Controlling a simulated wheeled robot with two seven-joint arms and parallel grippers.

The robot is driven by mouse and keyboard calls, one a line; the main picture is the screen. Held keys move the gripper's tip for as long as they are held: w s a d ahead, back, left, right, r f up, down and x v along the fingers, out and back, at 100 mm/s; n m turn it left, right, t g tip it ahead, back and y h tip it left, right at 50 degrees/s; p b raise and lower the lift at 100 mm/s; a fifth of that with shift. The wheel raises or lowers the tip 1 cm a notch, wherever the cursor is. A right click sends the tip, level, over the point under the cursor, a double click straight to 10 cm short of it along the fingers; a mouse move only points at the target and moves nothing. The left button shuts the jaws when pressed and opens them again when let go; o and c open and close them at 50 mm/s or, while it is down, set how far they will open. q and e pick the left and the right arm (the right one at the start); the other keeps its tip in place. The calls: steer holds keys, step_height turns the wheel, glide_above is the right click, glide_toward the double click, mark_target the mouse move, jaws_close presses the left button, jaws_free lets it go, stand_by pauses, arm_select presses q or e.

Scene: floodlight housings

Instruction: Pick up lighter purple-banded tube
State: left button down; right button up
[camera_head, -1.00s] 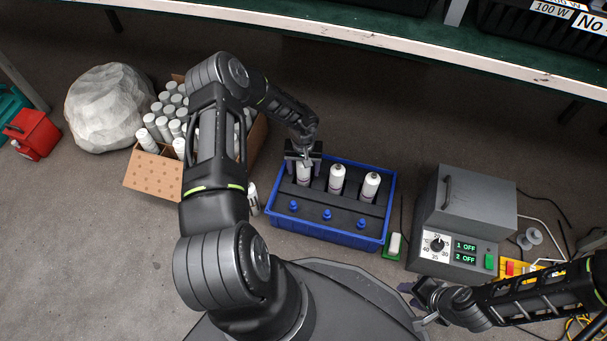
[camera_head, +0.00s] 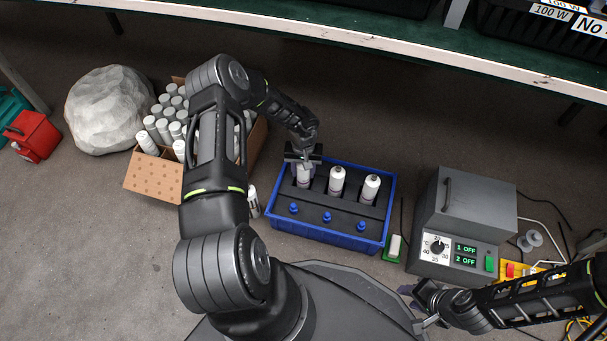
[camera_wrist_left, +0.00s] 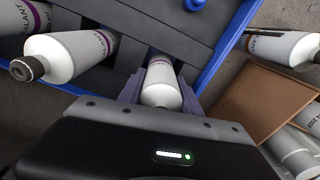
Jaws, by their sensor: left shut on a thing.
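A white tube with a purple band (camera_wrist_left: 161,88) stands at the left end of the row in the blue crate (camera_head: 330,234). It also shows in the head view (camera_head: 303,181). My left gripper (camera_head: 303,163) is shut on this tube from above, its two fingers on either side in the left wrist view (camera_wrist_left: 160,95). Two more white tubes stand in the crate, a middle one (camera_head: 337,181) and a right one (camera_head: 371,187). My right gripper (camera_head: 420,306) is apart from them at lower right, its fingers apart and empty.
Several blue knobs (camera_head: 327,216) line the crate's front. A cardboard box (camera_head: 152,176) of tubes stands left, with a loose tube (camera_head: 253,200) beside the crate. A grey heater box (camera_head: 465,215) and a green-and-white block (camera_head: 394,246) are right. A shelf edge (camera_head: 380,48) runs behind.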

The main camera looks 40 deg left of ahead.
arm_select(q)
step_height(320, 180, up, 10)
steer(key=p, duration=0.4)
steer(key=shift+p, duration=0.3)
